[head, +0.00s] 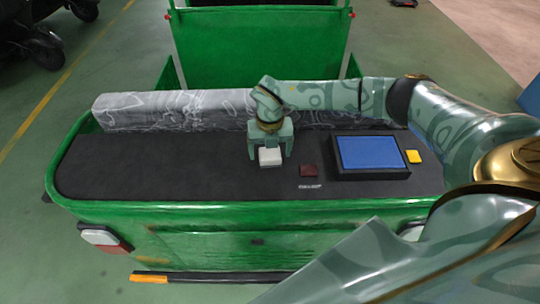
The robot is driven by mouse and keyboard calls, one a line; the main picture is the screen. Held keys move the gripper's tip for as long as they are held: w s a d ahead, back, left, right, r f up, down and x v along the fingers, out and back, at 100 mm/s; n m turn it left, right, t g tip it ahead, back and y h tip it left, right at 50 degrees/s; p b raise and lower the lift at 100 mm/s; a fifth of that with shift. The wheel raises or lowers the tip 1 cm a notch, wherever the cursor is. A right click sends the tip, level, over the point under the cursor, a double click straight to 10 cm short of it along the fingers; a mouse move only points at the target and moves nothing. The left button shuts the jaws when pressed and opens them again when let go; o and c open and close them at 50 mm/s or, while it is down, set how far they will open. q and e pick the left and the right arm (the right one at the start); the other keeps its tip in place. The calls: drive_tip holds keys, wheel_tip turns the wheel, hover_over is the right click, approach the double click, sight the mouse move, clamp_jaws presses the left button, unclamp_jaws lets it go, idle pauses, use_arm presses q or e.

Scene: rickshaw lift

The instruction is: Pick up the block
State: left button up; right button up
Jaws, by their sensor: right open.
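A white block (270,157) lies on the black bed (160,170) of a green rickshaw, left of the middle of the blue panel. My right gripper (270,150) comes down over it from behind with its jaws open. A finger shows on each side of the block; I cannot tell whether they touch it. A dark red block (309,171) lies to the right of the white one. A yellow block (414,156) lies further right. My left gripper is not in view.
A blue panel in a black tray (370,172) lies between the red and yellow blocks. A long grey patterned box (170,109) runs along the back of the bed. The green rim (240,208) bounds the front. The bed's left part is clear.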

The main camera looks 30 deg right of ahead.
drive_tip(key=shift+w+f, duration=0.1)
drive_tip(key=shift+f, duration=0.75)
drive_tip(key=c, duration=1.1)
drive_tip(key=shift+r, duration=0.1)
